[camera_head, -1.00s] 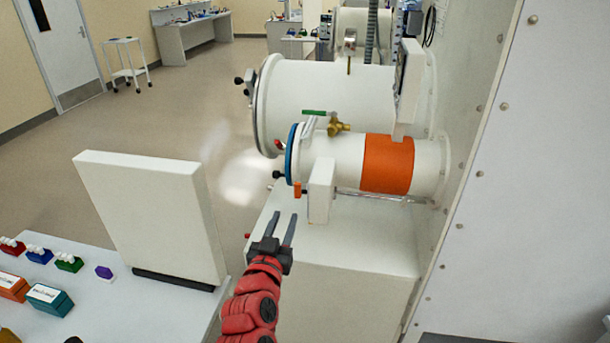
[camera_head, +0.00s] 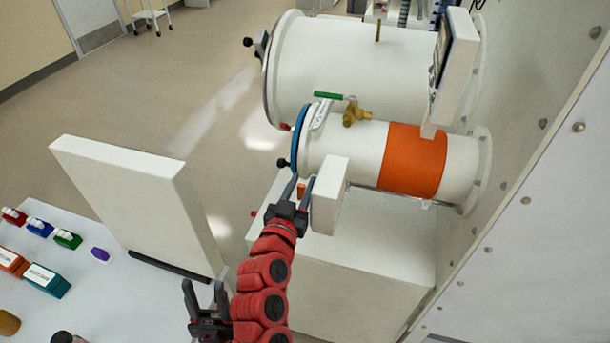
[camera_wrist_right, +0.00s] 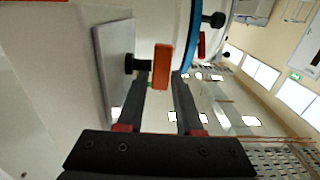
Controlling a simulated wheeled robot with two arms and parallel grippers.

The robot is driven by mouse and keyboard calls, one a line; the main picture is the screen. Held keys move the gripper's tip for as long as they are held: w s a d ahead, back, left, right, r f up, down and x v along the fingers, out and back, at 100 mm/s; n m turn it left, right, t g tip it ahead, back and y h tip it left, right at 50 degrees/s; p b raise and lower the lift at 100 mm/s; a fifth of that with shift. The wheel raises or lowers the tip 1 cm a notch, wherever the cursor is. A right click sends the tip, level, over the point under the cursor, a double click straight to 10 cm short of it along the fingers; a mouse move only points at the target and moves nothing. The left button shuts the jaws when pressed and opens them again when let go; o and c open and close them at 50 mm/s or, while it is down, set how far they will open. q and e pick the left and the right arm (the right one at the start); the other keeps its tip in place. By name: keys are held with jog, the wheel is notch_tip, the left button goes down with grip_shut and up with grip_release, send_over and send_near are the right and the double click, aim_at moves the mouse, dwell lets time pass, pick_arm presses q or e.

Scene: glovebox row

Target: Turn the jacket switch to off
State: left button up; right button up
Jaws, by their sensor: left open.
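The jacket switch is an orange lever (camera_head: 301,189) on the side of a white box (camera_head: 329,195) under the small cylindrical chamber. In the right wrist view the orange lever (camera_wrist_right: 162,66) stands beside a black stem, against the grey face of the box (camera_wrist_right: 115,65). My right gripper (camera_head: 299,190) is at the switch. Its fingertips (camera_wrist_right: 162,85) are apart, one on each side of the lever; I cannot tell whether they touch it. My left gripper (camera_head: 206,298) is open and empty, low in the head view near the table edge.
The small chamber (camera_head: 343,150) has an orange jacket band (camera_head: 413,160), a blue rim and a green-handled valve (camera_head: 328,96). A larger chamber (camera_head: 350,65) lies behind. A white upright panel (camera_head: 130,200) stands on the left table.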

jog(key=shift+s, duration=0.1)
grip_shut()
jog(key=shift+r+g, duration=0.15)
jog(key=shift+g, duration=0.15)
jog(key=shift+w+r+g+y+p, duration=0.1)
jog(key=shift+w+g+y+p, duration=0.15)
jog(key=shift+g+p, duration=0.35)
jog(key=shift+f+g+y, duration=0.25)
jog(key=shift+g, duration=0.25)
